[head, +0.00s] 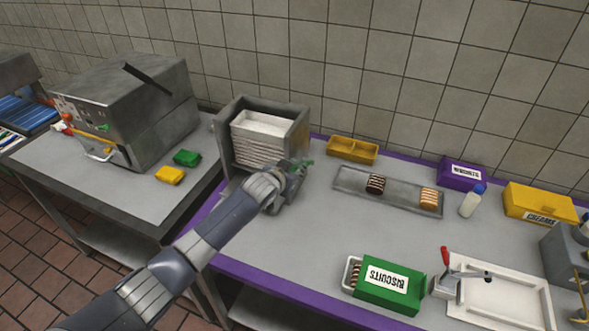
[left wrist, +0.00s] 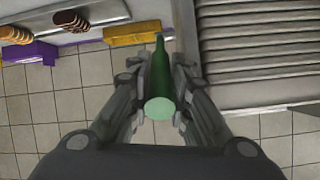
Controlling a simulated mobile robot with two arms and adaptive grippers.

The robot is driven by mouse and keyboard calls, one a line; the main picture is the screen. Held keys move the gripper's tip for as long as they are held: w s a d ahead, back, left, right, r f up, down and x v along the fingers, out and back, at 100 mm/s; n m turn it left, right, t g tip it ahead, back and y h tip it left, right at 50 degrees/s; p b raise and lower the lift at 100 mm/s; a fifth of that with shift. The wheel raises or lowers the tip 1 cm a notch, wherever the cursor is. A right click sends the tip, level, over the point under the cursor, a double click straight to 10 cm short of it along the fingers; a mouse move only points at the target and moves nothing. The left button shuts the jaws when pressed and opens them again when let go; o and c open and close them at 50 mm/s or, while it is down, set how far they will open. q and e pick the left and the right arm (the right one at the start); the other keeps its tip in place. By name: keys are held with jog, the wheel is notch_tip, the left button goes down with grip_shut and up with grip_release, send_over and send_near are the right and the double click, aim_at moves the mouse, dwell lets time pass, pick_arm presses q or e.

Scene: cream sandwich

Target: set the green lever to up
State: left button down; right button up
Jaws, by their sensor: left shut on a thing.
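The green lever (left wrist: 160,85) stands between the fingers of my left gripper (left wrist: 160,92) in the left wrist view, its pale round end toward the camera. The fingers are shut on it. In the head view my left gripper (head: 292,178) is at the front right corner of the grey dispenser (head: 306,132), and only a small green bit of the lever (head: 308,162) shows past it. The dispenser holds a stack of white trays (head: 262,148). The lever's base is hidden behind the gripper. My right gripper is not in view.
A metal tray (head: 345,189) with two biscuit stacks lies right of the dispenser. A yellow bin (head: 352,149), purple box (head: 461,171) and green biscuits box (head: 391,285) stand on the table. Open table lies between the dispenser and the green box.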

pick_arm(q)
jog(key=shift+r, duration=0.15)
jog(key=c, duration=1.4)
grip_release()
jog(key=shift+c, duration=0.2)
jog(key=shift+s, duration=0.1)
jog(key=v, duration=0.7)
jog(key=shift+s, duration=0.35)
jog(key=shift+r, duration=0.1)
